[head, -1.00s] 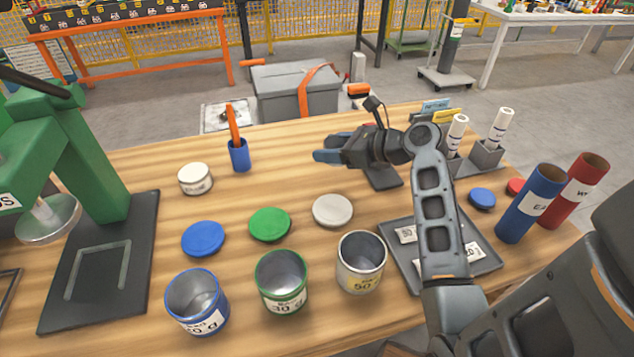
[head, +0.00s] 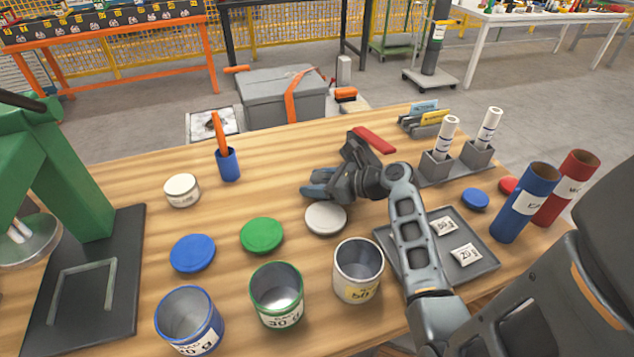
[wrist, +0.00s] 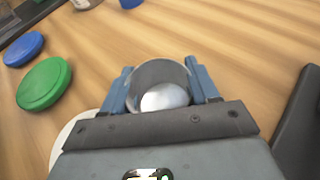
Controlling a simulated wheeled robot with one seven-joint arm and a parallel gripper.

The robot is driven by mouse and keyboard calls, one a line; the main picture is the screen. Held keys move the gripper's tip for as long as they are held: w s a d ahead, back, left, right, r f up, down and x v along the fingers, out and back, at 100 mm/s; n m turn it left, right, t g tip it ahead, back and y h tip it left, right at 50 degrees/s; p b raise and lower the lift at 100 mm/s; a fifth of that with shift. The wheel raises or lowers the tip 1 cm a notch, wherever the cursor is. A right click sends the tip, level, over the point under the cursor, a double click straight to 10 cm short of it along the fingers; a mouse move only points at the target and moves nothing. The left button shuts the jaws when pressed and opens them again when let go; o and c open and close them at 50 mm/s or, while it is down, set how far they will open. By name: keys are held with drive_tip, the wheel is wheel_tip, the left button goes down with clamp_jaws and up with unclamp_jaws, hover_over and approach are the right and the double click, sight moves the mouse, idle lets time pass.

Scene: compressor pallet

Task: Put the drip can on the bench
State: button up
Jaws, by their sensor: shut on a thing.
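A small round grey can (wrist: 150,76), seemingly the drip can, sits between the blue fingers of my gripper (wrist: 162,88) in the wrist view. Its top faces the camera and a bright pale patch shows in it. In the head view my gripper (head: 318,188) is low over the middle of the wooden bench (head: 290,165), just behind a pale grey lid (head: 326,218). The can is hidden or not clear there. I cannot tell whether it touches the bench.
Blue (head: 193,253) and green (head: 262,235) lids lie left of the grey lid. Open blue (head: 190,318), green (head: 277,293) and grey (head: 358,270) cans stand in front. A grey tray (head: 482,268) is at right.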

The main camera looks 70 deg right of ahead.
drive_tip(key=o, duration=1)
drive_tip(key=shift+f, duration=0.1)
drive_tip(key=shift+o, duration=0.2)
